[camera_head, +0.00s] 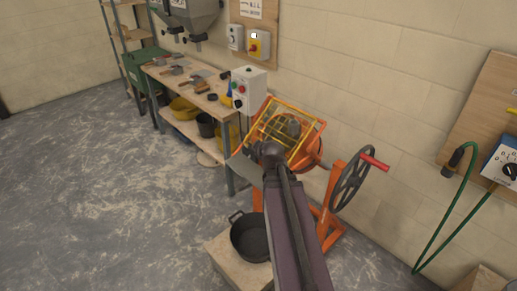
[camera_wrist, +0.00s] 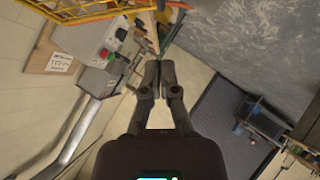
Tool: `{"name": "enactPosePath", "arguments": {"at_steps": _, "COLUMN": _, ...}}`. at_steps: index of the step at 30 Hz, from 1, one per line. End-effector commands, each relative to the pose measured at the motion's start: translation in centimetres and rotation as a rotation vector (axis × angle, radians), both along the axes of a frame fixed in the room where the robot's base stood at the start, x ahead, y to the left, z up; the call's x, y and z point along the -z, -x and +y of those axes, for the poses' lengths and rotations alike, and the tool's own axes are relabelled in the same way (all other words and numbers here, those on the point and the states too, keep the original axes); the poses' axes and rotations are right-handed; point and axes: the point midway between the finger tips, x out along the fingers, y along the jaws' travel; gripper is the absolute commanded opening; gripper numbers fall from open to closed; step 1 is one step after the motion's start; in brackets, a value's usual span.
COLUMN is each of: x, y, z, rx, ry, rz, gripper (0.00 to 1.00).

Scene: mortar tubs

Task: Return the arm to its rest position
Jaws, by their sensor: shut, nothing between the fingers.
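My arm reaches forward from the bottom of the head view, over the orange mixer (camera_head: 312,152) with its yellow guard grid (camera_head: 268,115). Its far end is at the mixer's front, and my fingers cannot be made out there. In the wrist view my gripper (camera_wrist: 158,68) has its two dark fingers together, with nothing held. The yellow guard (camera_wrist: 85,10) shows at the top left of the wrist view. I cannot tell the exact gap between my gripper and the guard.
A black tub (camera_head: 250,240) stands on a board below the mixer, left of my arm. The mixer's handwheel (camera_head: 352,182) is on the right. A workbench (camera_head: 185,80) with tools and a grey control box (camera_head: 249,88) stand behind. Open floor (camera_head: 90,180) lies left.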

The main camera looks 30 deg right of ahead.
Motion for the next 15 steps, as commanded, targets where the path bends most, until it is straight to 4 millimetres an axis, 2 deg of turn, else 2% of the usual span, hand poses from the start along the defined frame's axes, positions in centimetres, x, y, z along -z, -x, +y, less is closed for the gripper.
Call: {"name": "enactPosePath", "arguments": {"at_steps": 15, "x": 0.10, "y": -0.09, "z": 0.36, "rx": -0.003, "ry": -0.006, "rz": 0.003, "gripper": 0.00}}
